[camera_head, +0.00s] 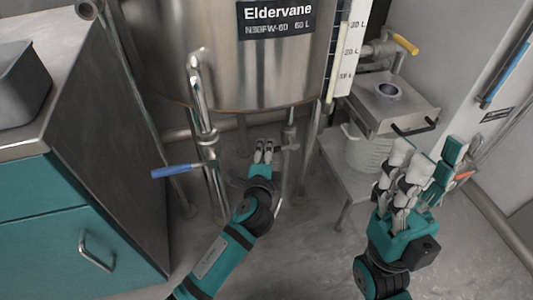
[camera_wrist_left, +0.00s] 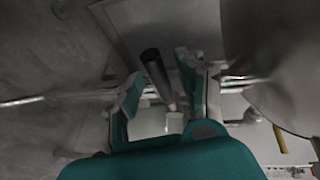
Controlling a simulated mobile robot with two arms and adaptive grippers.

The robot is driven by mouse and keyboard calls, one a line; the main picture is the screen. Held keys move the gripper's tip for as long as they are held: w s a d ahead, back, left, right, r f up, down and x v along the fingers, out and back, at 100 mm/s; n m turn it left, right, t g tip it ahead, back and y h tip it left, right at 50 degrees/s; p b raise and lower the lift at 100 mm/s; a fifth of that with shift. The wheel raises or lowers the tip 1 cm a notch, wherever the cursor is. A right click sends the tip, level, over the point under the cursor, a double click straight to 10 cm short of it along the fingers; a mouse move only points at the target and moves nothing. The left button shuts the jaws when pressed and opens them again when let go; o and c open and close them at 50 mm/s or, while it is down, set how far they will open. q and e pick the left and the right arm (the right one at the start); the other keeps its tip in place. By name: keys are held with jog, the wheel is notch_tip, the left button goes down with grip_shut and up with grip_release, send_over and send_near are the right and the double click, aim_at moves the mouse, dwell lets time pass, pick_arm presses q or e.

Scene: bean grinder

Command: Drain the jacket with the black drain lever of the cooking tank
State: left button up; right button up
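The steel cooking tank (camera_head: 230,60), labelled Eldervane, stands at the top centre of the head view with pipes below it. My left gripper (camera_head: 263,146) is under the tank, just left of a thin vertical outlet pipe (camera_head: 290,132). In the left wrist view a dark cylindrical bar (camera_wrist_left: 156,72), likely the black drain lever, lies between my spread left fingers (camera_wrist_left: 160,88). There seems to be space on both sides of it. The lever cannot be made out in the head view. My right gripper (camera_head: 422,158) is raised at the right, open and empty.
A blue lever (camera_head: 172,171) sticks out left of a curved pipe. A yellow-handled valve (camera_head: 405,44) is at the upper right. A steel box (camera_head: 395,102) stands above a translucent bucket (camera_head: 366,150). A teal cabinet (camera_head: 70,230) fills the left side.

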pick_arm(q)
jog(key=shift+w, duration=0.45)
jog(key=shift+c, duration=0.4)
grip_shut()
jog(key=shift+f, duration=0.1)
